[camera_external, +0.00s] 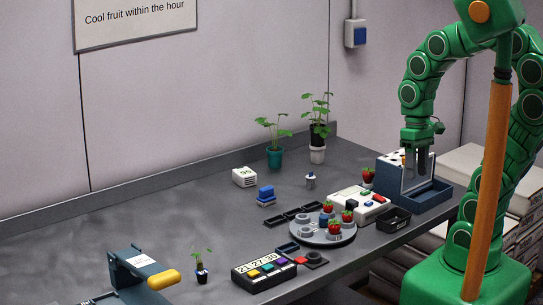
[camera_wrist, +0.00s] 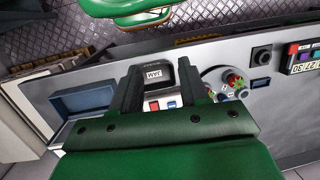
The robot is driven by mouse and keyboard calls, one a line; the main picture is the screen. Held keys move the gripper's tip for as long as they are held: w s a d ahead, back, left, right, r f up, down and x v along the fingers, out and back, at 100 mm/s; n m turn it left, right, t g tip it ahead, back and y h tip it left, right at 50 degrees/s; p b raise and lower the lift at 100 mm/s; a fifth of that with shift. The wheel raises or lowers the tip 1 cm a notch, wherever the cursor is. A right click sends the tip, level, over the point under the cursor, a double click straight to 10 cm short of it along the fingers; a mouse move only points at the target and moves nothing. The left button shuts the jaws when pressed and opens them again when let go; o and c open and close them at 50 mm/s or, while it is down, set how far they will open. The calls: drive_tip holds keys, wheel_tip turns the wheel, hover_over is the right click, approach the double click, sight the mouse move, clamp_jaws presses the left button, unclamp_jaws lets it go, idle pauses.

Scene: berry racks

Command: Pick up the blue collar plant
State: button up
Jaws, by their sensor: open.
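Three potted plants show in the external view. A small seedling (camera_external: 202,275) in a dark pot with a pale band stands at the front left of the bench. A leafy plant (camera_external: 275,157) in a teal pot and a taller one (camera_external: 318,153) in a black and white pot stand at the back. My gripper (camera_external: 422,165) is open and empty, above the blue-grey box at the right end, far from all three. In the wrist view my gripper (camera_wrist: 160,68) points at the bench; no potted plant is clear there.
A round grey tray (camera_external: 310,238) with strawberries, a white button panel (camera_external: 350,200), a blue-grey box (camera_external: 440,192) and a black bin (camera_external: 393,222) crowd the right side. A timer (camera_external: 262,276) is near the front edge. A yellow-handled device (camera_external: 135,270) is front left. The left middle is clear.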

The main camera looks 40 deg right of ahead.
drive_tip(key=w+a+m+g+y, duration=0.1)
drive_tip(key=w+a+m+y, duration=0.2)
drive_tip(key=a, duration=0.8)
drive_tip(key=w+a+g+y, duration=0.1)
drive_tip(key=w+a+y, duration=0.1)
drive_tip(key=w+a, duration=0.65)
drive_tip(key=w+a+m+g+y, duration=0.1)
drive_tip(key=w+a+m+y, duration=0.15)
drive_tip(key=a, duration=1.05)
drive_tip(key=m+y, duration=0.4)
drive_tip(key=m, duration=0.5)
approach(199, 262)
drive_tip(key=shift+s+a+f+n, duration=0.25)
drive_tip(key=shift+s+a+f, duration=0.05)
drive_tip(key=shift+a+f, duration=0.65)
drive_tip(key=shift+f, duration=0.05)
drive_tip(key=shift+x, duration=1.2)
drive_tip(key=a, duration=0.1)
drive_tip(key=s+a, duration=0.1)
drive_tip(key=a, duration=0.1)
drive_tip(key=shift+s+f, duration=0.15)
drive_tip(key=shift+f, duration=0.1)
drive_tip(key=shift+x, duration=0.95)
drive_tip(key=shift+c, duration=0.4)
